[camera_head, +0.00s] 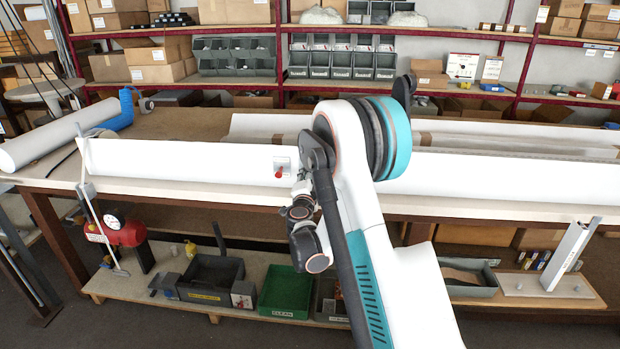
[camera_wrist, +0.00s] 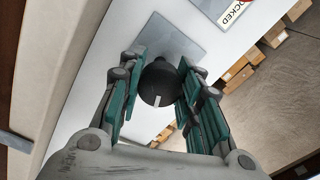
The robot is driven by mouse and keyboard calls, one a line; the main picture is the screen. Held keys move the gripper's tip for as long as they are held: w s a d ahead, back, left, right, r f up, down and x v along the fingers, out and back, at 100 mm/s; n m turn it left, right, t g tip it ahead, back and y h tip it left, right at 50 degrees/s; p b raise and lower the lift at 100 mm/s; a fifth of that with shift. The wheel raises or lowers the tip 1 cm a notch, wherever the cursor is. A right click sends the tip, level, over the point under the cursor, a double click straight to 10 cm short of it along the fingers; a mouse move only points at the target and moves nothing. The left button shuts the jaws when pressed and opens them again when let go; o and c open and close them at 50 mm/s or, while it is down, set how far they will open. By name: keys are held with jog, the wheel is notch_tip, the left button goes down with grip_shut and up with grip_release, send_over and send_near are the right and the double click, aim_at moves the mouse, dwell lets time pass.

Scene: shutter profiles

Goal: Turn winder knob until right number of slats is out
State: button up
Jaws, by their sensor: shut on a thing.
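In the wrist view, a dark round winder knob (camera_wrist: 157,84) with a pale index mark sits on a grey square plate (camera_wrist: 148,45) on a white surface. My gripper (camera_wrist: 160,78) has its teal-padded fingers shut on the knob, one on each side. In the head view, a long white housing (camera_head: 180,160) runs along the bench, and my gripper end is at its front, mostly hidden by my arm. The knob cannot be made out there. I cannot make out any slats clearly in either view.
A red lever (camera_head: 280,172) sits on the housing beside my arm; a sign ending in "OCKED" (camera_wrist: 236,12) shows in the wrist view. A white roll (camera_head: 45,138) lies at left. The lower shelf holds a green bin (camera_head: 286,290) and a red gauge tank (camera_head: 122,234).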

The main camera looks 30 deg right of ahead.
jog(key=o, duration=1.1)
jog(key=v, duration=1.2)
